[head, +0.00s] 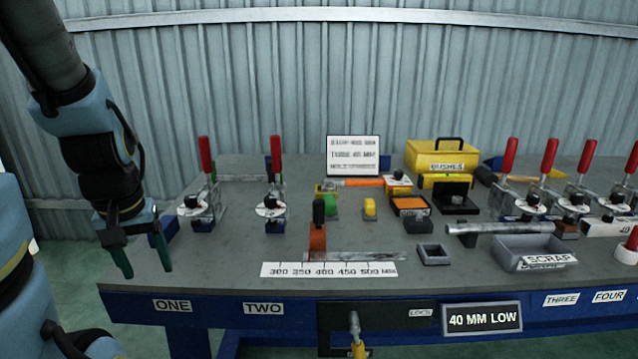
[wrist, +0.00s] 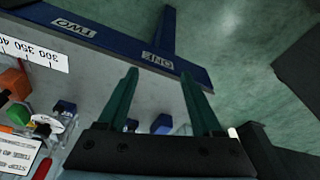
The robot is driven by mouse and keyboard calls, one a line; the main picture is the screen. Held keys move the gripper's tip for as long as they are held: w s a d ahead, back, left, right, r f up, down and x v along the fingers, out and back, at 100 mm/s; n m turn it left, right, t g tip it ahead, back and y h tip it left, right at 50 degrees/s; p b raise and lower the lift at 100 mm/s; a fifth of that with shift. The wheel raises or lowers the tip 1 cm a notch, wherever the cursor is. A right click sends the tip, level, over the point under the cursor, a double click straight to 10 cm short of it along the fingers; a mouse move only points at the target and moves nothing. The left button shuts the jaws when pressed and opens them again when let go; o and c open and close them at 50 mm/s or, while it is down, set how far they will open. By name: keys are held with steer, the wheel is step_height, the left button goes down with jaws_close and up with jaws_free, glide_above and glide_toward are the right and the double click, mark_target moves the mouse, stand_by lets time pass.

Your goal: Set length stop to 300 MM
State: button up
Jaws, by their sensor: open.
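The length stop (head: 317,240) is an orange upright block with a dark knob on top, standing on a flat metal rail (head: 365,256). A white scale strip (head: 328,270) in front reads 300 to 500 MM. The stop stands above the part between the 350 and 400 marks, closer to 400. In the wrist view the scale (wrist: 35,52) is at upper left, and an orange part that looks like the stop (wrist: 14,82) is at the left edge. My gripper (head: 144,268) is open and empty, left of the stop and apart from it; its green fingers (wrist: 158,75) point at the table's front edge.
Red-handled toggle clamps (head: 206,180) (head: 273,185) stand between my gripper and the stop, further back. The tabletop left of the scale is clear.

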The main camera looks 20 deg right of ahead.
step_height(320, 180, up, 8)
steer(key=w+d+p, duration=0.3)
steer(key=p, duration=0.3)
steer(key=m+g, duration=0.2)
steer(key=m, duration=0.4)
glide_above(319, 201)
steer(key=shift+w+r+b, duration=0.1)
steer(key=shift+r+b, duration=0.1)
steer(key=shift+b, duration=0.25)
steer(key=shift+d+f, duration=0.1)
steer(key=shift+f, duration=0.05)
step_height(319, 201, down, 10)
steer(key=p, duration=0.2)
steer(key=shift+f+p, duration=0.15)
steer(key=shift+p, duration=0.2)
jaws_close()
